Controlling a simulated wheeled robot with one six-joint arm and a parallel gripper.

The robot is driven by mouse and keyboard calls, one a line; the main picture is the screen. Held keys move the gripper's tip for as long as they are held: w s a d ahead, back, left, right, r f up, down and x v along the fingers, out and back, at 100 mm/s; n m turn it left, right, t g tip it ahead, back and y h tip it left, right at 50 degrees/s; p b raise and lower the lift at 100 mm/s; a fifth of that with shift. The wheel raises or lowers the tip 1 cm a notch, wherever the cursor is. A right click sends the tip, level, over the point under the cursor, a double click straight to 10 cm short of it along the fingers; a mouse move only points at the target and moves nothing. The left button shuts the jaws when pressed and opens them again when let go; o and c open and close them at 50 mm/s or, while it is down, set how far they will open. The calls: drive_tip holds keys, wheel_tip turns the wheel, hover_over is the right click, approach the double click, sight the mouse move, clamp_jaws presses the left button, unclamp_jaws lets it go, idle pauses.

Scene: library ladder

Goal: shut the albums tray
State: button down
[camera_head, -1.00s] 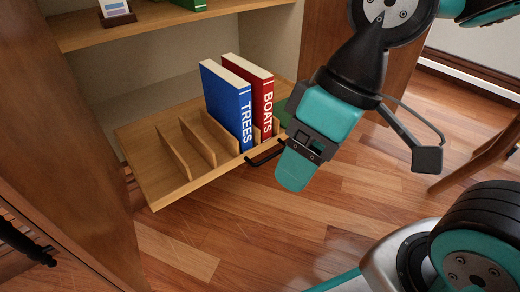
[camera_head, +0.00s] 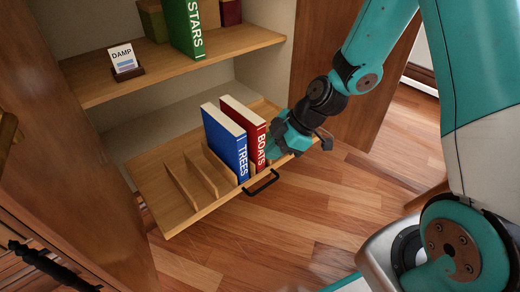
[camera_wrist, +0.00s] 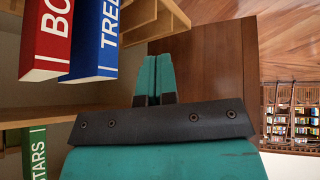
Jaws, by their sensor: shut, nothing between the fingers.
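The albums tray (camera_head: 164,216) is a wooden pull-out shelf with upright dividers, standing out from the bookcase. A black bar handle (camera_head: 261,183) is on its front edge. A blue TREES book (camera_head: 228,145) and a red BOATS book (camera_head: 248,135) stand upright in its right slots. They also show upside down in the wrist view, the blue one (camera_wrist: 96,40) beside the red one (camera_wrist: 46,40). My gripper (camera_head: 278,143) is at the tray's right end, just right of the red book. Its fingers (camera_wrist: 155,75) are together and empty. Whether it touches the tray is unclear.
A fixed shelf (camera_head: 190,65) above the tray holds a green STARS book (camera_head: 186,28) and a DAMP card (camera_head: 124,60) on a stand. Brown side panels flank the bookcase. The wooden floor (camera_head: 320,215) in front of the tray is clear.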

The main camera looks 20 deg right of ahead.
drive_tip(key=w+d+f+n+t+p, duration=0.1)
drive_tip(key=d+f+n+t+p, duration=0.15)
drive_tip(key=d+f+p, duration=0.3)
drive_tip(key=w+a+f+n+b, duration=0.1)
drive_tip(key=w+a+f+b, duration=0.4)
drive_tip(key=w+f+b, duration=0.2)
wheel_tip(320, 180, down, 2)
drive_tip(key=shift+a+f+g+b, duration=0.1)
drive_tip(key=shift+a+g+b, duration=0.2)
drive_tip(key=shift+g+b, duration=0.05)
drive_tip(key=shift+w, duration=0.1)
